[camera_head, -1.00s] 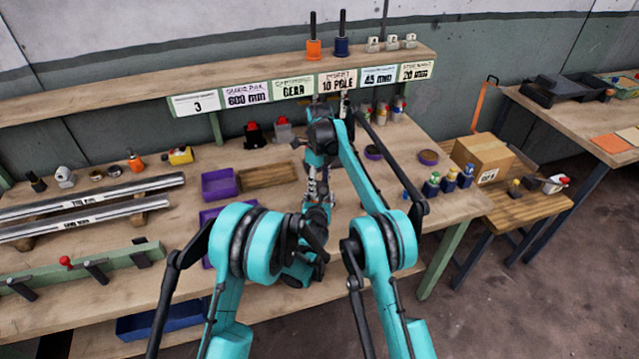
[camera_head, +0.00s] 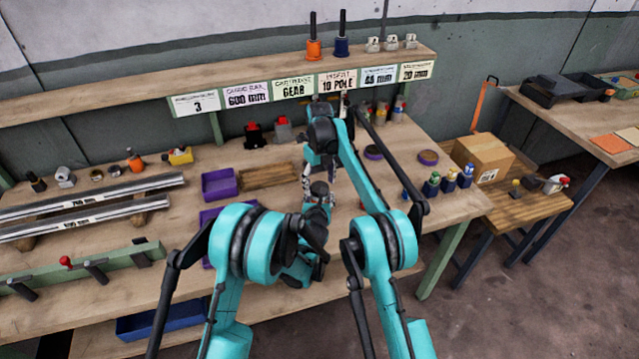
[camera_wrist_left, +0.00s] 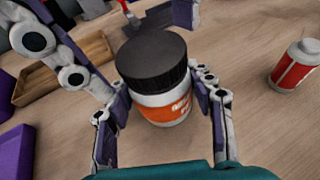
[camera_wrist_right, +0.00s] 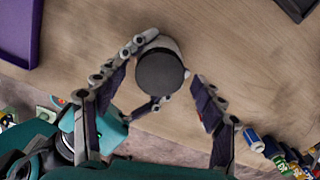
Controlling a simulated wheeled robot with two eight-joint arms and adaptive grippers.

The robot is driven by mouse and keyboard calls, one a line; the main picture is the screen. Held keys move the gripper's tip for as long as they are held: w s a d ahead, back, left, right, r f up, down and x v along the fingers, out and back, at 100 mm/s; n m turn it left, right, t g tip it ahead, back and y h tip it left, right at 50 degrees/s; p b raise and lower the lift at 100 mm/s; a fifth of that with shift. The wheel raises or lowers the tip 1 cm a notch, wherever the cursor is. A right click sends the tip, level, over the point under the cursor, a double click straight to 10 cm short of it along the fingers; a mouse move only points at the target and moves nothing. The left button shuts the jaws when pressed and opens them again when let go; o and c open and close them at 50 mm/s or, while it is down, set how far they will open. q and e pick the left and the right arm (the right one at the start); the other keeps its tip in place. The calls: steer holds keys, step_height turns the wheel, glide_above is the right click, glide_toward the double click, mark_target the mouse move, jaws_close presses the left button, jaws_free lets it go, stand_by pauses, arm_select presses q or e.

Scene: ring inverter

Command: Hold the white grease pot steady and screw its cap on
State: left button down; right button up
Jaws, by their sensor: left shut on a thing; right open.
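The white grease pot (camera_wrist_left: 165,112) has an orange label and stands upright in the left wrist view. Its black cap (camera_wrist_left: 152,60) sits on top and looks level; how tightly I cannot tell. The cap also shows from above in the right wrist view (camera_wrist_right: 160,73). My left gripper (camera_wrist_left: 158,88) is shut on the pot's body, one finger on each side below the cap. My right gripper (camera_wrist_right: 160,78) is open above the pot, its fingers apart on both sides of the cap. In the head view, my right gripper (camera_head: 319,172) is just above the dark cap (camera_head: 320,189).
Purple trays (camera_head: 220,184) and a wooden tray (camera_head: 268,176) lie left of the grippers. A red-and-white can (camera_wrist_left: 297,66) stands right of the pot in the left wrist view. Several small bottles (camera_head: 448,180) stand at the bench's right edge.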

steer(key=shift+r, duration=2.1)
steer(key=shift+c, duration=0.3)
steer(key=n, duration=0.4)
steer(key=shift+r+n, duration=0.2)
steer(key=shift+n, duration=0.1)
steer(key=n, duration=0.4)
steer(key=shift+r, duration=0.2)
steer(key=n, duration=0.7)
steer(key=shift+r, duration=0.3)
steer(key=n, duration=0.5)
steer(key=shift+r, duration=0.2)
steer(key=n, duration=0.5)
steer(key=shift+r, duration=0.2)
steer(key=n, duration=0.6)
steer(key=shift+r+n, duration=0.25)
steer(key=shift+n, duration=0.05)
steer(key=n, duration=0.5)
steer(key=shift+r, duration=0.2)
